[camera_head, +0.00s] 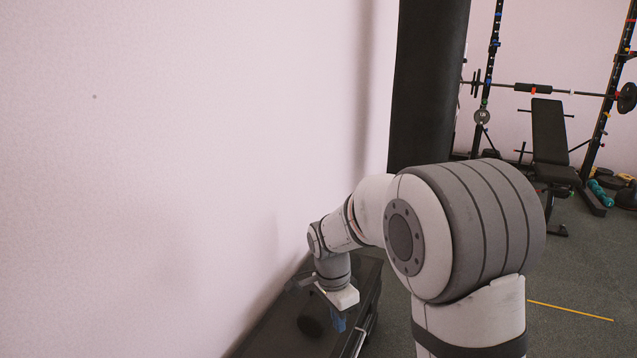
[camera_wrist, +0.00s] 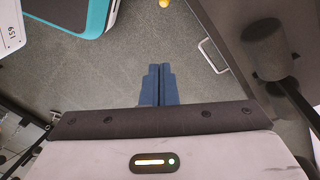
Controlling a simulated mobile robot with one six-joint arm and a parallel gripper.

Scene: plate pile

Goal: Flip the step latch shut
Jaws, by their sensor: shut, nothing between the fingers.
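My gripper (camera_head: 338,323) is low beside the wall, over or near a long dark box-like piece (camera_head: 275,335). In the wrist view its blue fingertips (camera_wrist: 158,72) are together and empty, with grey floor beneath them. A pale metal loop (camera_wrist: 226,68) sticks out from the edge of the dark piece (camera_wrist: 215,22), to the right of my fingertips and apart from them. I cannot tell whether this loop is the step latch. No other latch can be made out.
A dark cylinder (camera_wrist: 262,36) stands out from the dark piece. A yellow item (camera_wrist: 164,3) shows at the top. A black column (camera_head: 428,80), bench (camera_head: 550,140) and barbell rack (camera_head: 487,80) stand behind.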

